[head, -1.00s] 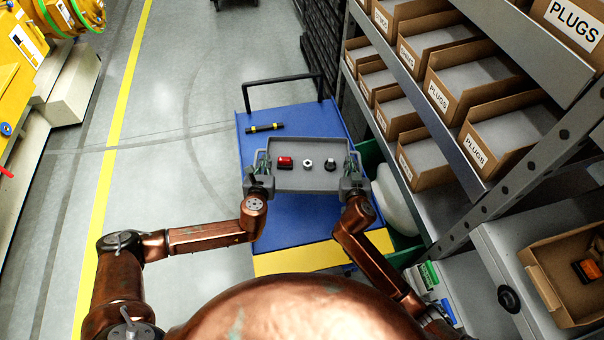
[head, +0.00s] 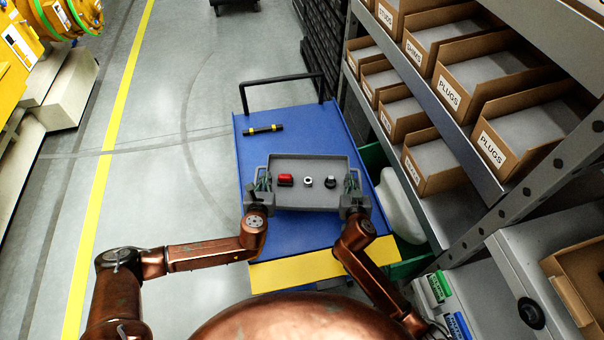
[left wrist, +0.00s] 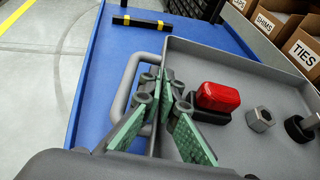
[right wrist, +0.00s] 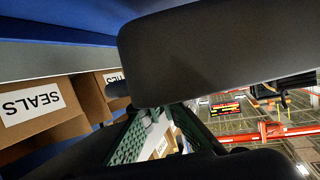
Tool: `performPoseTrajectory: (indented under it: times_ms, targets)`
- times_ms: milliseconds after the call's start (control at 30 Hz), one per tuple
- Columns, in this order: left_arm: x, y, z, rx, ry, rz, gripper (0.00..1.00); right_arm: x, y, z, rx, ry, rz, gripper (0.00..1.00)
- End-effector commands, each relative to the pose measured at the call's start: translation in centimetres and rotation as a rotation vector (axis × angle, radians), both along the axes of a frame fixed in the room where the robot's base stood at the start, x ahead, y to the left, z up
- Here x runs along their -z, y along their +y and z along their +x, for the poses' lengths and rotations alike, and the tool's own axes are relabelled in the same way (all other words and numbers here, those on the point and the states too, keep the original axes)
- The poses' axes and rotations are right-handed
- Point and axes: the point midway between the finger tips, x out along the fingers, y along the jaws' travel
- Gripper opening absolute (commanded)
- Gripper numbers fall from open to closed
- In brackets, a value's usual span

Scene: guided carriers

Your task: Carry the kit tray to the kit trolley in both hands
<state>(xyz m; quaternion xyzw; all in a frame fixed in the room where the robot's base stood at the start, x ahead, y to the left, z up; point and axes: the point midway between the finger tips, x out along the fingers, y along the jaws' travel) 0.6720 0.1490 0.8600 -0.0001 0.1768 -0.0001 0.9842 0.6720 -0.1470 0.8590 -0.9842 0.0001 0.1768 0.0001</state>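The grey kit tray (head: 308,198) is level over the blue deck of the kit trolley (head: 310,119); I cannot tell whether it touches the deck. It holds a red part (head: 285,180), a metal nut (head: 308,181) and a black knob-like part (head: 330,182). My left gripper (head: 263,182) is shut on its left side; the left wrist view shows the green pads (left wrist: 165,108) at the handle and wall. My right gripper (head: 352,183) is at the right handle and looks shut on it; its pads show in the right wrist view (right wrist: 160,125), the grip partly hidden.
A black-and-yellow bar (head: 263,129) lies on the deck beyond the tray. The trolley's black push handle (head: 283,82) stands at its far end. A shelf rack (head: 470,150) with cardboard boxes is close on the right. Open floor (head: 190,200) lies left.

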Motion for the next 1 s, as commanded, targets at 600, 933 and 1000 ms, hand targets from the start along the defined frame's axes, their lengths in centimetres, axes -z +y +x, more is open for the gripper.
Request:
performPoseTrajectory:
  times_ms: [600,933,1000]
  targets:
    - [3.0,0.5,0.2,-0.01,0.009,0.005,0.0,3.0,-0.4,0.1,0.008,0.011,-0.005,0.0]
    - [5.2,0.5,0.1,-0.01,0.019,0.005,0.0,5.2,-0.4,0.1,0.008,0.021,-0.005,0.0]
    - [5.7,0.5,0.1,-0.01,0.021,0.005,0.0,5.7,-0.4,0.1,0.008,0.023,-0.005,0.0]
